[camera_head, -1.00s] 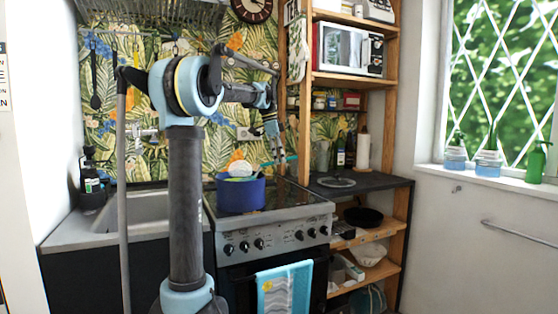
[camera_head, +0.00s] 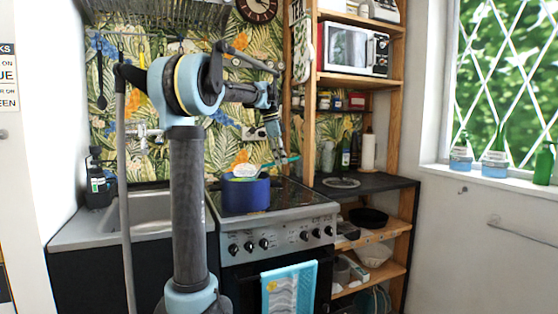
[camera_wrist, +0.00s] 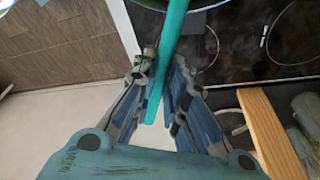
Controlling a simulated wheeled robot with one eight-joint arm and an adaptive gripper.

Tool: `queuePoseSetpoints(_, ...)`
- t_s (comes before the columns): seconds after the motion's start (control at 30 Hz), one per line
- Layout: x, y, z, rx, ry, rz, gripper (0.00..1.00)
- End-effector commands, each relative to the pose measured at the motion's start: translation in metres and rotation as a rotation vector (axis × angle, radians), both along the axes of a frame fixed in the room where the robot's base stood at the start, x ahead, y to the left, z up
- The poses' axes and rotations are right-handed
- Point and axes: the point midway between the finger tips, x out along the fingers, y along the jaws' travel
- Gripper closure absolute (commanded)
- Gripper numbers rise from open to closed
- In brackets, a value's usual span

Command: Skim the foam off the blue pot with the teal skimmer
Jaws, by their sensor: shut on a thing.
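The blue pot (camera_head: 245,197) stands on the stove, left of its middle. A pale, whitish-green shape shows at its mouth; I cannot tell foam from skimmer head there. My gripper (camera_head: 284,158) is above and right of the pot, shut on the handle of the teal skimmer (camera_head: 270,164). The handle slopes down left toward the pot's mouth. In the wrist view, the teal handle (camera_wrist: 172,35) runs between the fingers of my gripper (camera_wrist: 163,72) and up to the top edge. The skimmer's head is not clear in either view.
The stove (camera_head: 288,213) has bare hob right of the pot. A sink (camera_head: 150,207) lies left. A wooden shelf (camera_head: 400,130) with a microwave (camera_head: 352,50) stands right. A dark side counter (camera_head: 370,182) holds a plate, bottles and a paper roll.

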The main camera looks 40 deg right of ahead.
Motion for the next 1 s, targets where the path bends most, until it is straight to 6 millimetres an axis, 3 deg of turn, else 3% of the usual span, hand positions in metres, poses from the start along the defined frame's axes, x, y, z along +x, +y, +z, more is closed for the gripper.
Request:
queuePoseSetpoints(0.47,-0.009,0.015,0.002,0.0,0.0,0.0,1.0)
queuePoseSetpoints(1.0,-0.009,0.014,0.035,0.0,0.0,0.0,1.0)
